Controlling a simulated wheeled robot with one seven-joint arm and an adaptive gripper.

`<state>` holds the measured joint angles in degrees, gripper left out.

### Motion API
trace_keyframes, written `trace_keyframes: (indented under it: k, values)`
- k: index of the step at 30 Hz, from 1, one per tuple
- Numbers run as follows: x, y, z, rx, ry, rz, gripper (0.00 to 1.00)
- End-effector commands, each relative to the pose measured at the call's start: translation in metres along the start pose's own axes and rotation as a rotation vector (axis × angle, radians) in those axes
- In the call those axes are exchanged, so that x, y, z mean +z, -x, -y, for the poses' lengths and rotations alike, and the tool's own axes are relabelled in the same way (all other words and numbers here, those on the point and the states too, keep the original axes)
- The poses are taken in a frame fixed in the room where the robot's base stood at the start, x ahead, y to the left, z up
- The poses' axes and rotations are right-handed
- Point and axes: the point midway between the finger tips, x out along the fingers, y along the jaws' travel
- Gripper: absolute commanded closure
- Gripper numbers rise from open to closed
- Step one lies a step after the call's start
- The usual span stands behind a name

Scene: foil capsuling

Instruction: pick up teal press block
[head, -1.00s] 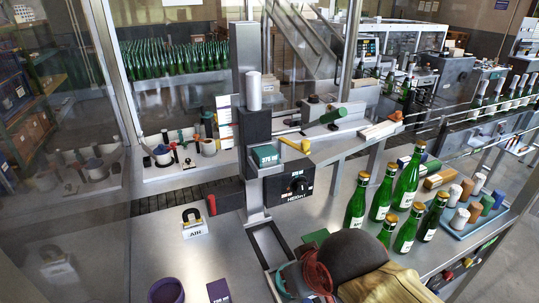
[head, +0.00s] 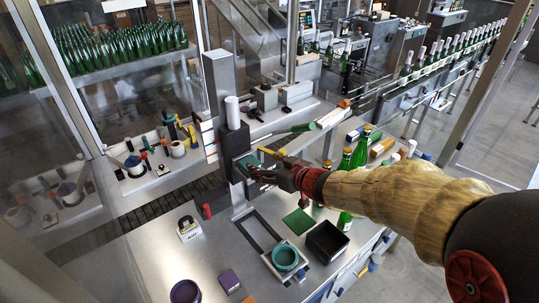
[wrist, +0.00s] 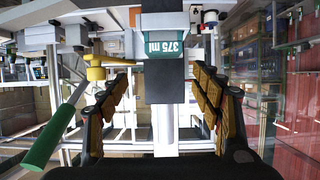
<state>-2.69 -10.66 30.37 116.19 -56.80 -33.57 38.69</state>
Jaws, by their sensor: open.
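The teal press block, labelled "375 ml", sits on the press column. In the wrist view, the teal press block (wrist: 162,46) is straight ahead, just beyond and between my fingers. In the head view, the teal press block (head: 249,164) is partly hidden by my gripper (head: 270,170), which reaches in from the right. I cannot tell whether the fingers touch it. The dark press column (head: 233,148) stands behind it.
A yellow handle (wrist: 98,66) and a green-ended rod (wrist: 48,138) lie left of my gripper in the wrist view. On the bench are a teal ring (head: 285,257), a black bin (head: 327,240) and a purple block (head: 230,280). Green bottles (head: 359,150) stand behind my arm.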

Motion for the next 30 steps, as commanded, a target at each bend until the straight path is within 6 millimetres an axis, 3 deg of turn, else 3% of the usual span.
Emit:
trace_keyframes:
  k: [21, 30]
  values:
    - [0.013, -0.076, 0.01, -0.021, -0.001, -0.004, 0.33]
    - [0.012, -0.08, 0.01, -0.02, 0.0, -0.005, 0.33]
